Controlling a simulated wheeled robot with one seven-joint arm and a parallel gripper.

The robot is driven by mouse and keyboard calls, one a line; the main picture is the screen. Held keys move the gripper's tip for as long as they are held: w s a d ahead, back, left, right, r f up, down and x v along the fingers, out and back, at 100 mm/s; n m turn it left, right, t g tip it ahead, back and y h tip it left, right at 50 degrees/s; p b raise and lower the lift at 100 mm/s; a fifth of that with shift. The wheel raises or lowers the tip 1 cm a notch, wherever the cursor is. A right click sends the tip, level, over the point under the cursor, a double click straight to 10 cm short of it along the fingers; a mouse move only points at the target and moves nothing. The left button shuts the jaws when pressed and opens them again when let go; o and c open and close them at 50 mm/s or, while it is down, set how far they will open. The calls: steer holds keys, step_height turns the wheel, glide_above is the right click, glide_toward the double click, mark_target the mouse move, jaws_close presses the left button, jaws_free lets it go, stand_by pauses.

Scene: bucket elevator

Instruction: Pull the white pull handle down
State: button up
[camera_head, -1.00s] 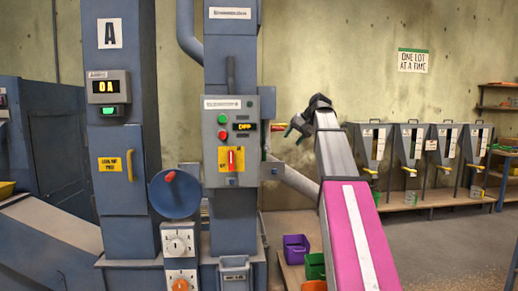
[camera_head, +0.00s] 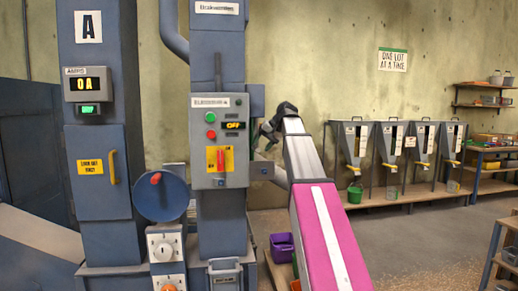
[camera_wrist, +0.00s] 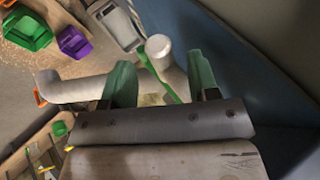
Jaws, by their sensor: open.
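In the wrist view, a short white cylinder (camera_wrist: 158,48) with a round end, which looks like the white pull handle, shows just beyond and between the fingertips. A thin green strip (camera_wrist: 168,82) runs past it, between the fingers. My gripper (camera_wrist: 162,68) has two green fingers spread apart with nothing held between them. In the head view my gripper (camera_head: 268,132) is a dark shape just right of the grey control panel (camera_head: 203,130). I cannot make out the white handle in the head view.
A blue surface (camera_wrist: 245,55) lies close to the right finger. A pale bent pipe (camera_wrist: 80,88) is at the left. A purple bin (camera_head: 282,245) sits low behind my arm.

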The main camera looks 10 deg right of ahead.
steer(key=shift+x, duration=1.25)
jaws_close()
steer(key=shift+f, duration=1.8)
jaws_free()
steer(key=shift+r, duration=0.1)
steer(key=v, duration=1)
steer(key=shift+s+d+r, duration=0.15)
steer(key=shift+d+r, duration=0.05)
steer(key=shift+r, duration=0.15)
